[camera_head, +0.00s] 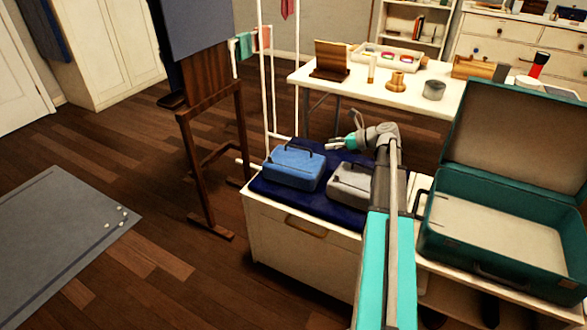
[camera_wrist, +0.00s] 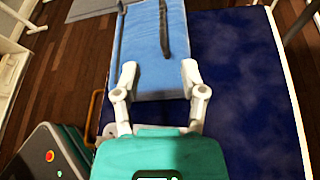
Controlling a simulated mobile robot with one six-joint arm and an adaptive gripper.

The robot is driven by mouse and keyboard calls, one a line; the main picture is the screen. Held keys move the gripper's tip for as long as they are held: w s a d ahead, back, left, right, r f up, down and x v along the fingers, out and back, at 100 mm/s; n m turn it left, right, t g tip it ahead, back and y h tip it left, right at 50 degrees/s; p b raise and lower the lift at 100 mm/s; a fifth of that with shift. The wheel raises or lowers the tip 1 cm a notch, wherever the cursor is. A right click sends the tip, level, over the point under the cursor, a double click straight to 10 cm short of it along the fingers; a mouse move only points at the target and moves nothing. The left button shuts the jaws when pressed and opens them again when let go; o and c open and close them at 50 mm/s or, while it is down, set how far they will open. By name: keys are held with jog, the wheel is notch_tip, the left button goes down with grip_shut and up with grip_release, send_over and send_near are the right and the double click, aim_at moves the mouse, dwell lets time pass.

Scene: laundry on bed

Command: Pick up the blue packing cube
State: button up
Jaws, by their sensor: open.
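The blue packing cube (camera_head: 294,167) lies flat on a dark navy mat, with a dark handle strap on top.
A grey packing cube (camera_head: 352,184) lies right of the blue one on the navy mat (camera_head: 330,211). An open green suitcase (camera_head: 470,262) stands at the right. A white rack (camera_head: 268,80) rises behind. A white table (camera_head: 410,97) with small items is at the back.

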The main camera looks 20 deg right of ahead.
jog(key=b, duration=0.3)
send_near(298, 147)
jog(key=x, duration=0.4)
jog(key=shift+s+f, duration=0.1)
jog(key=shift+f, duration=0.35)
jog(key=shift+w+a+f, duration=0.1)
jog(key=shift+w+a, duration=0.25)
jog(key=shift+w+b+x, duration=0.2)
jog(key=shift+b+x, duration=0.55)
jog(key=shift+x, duration=1.85)
jog(key=shift+d, duration=0.2)
grip_shut()
